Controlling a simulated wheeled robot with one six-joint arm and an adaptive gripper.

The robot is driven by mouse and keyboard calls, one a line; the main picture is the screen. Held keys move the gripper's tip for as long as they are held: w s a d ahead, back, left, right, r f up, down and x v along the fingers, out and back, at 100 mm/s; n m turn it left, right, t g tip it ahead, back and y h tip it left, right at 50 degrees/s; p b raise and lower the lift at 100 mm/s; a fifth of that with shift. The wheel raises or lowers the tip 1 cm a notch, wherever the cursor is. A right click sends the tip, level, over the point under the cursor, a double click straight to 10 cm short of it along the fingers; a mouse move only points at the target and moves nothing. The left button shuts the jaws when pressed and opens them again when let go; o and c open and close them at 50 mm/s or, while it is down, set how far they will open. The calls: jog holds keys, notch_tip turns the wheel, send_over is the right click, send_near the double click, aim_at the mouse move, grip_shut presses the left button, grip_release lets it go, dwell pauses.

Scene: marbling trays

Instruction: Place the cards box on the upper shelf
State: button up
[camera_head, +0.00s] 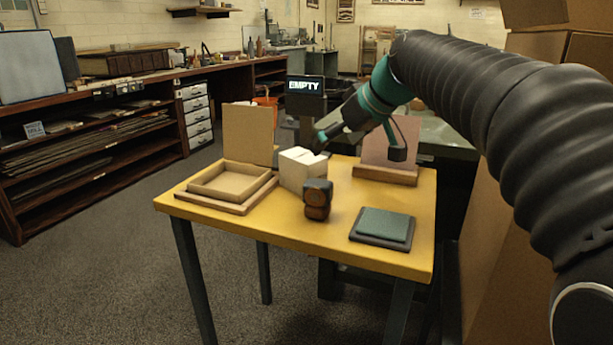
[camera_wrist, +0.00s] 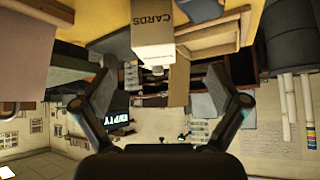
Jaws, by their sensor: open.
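The cards box (camera_head: 303,170) is a cream carton standing on the yellow table (camera_head: 240,222). In the wrist view, where the scene appears upside down, its face with the word CARDS (camera_wrist: 153,38) is at the top centre. My gripper (camera_head: 358,146) is open and empty above the back of the table, behind and above the box. Its two fingers (camera_wrist: 170,88) are spread wide in the wrist view, with the box apart from them. A wall shelf (camera_head: 203,11) shows at the upper left. The bench at left also has shelves (camera_head: 95,135); I cannot tell which is the upper shelf meant.
An open wooden tray (camera_head: 262,183) lies left of the box, with an upright board behind. A dark brown object (camera_head: 317,207) stands close in front of the box. A green-topped block (camera_head: 383,224) lies right. A wooden stand (camera_head: 385,174) is behind. Carpet is clear at left.

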aim_at(303, 155)
jog(key=shift+n+y, duration=0.4)
jog(key=shift+n, duration=0.2)
jog(key=w+a+f, duration=0.1)
jog(key=w+a, duration=0.1)
jog(key=w+a+f, duration=0.4)
jog(key=w, duration=0.1)
jog(key=shift+w+b, duration=0.1)
jog(key=shift+b, duration=0.25)
jog(key=shift+d+x, duration=0.2)
jog(key=shift+x, duration=2.4)
jog(key=shift+f, duration=0.15)
jog(key=c, duration=1.1)
jog(key=shift+f, duration=0.15)
jog(key=c, duration=0.3)
jog(key=shift+c, duration=0.2)
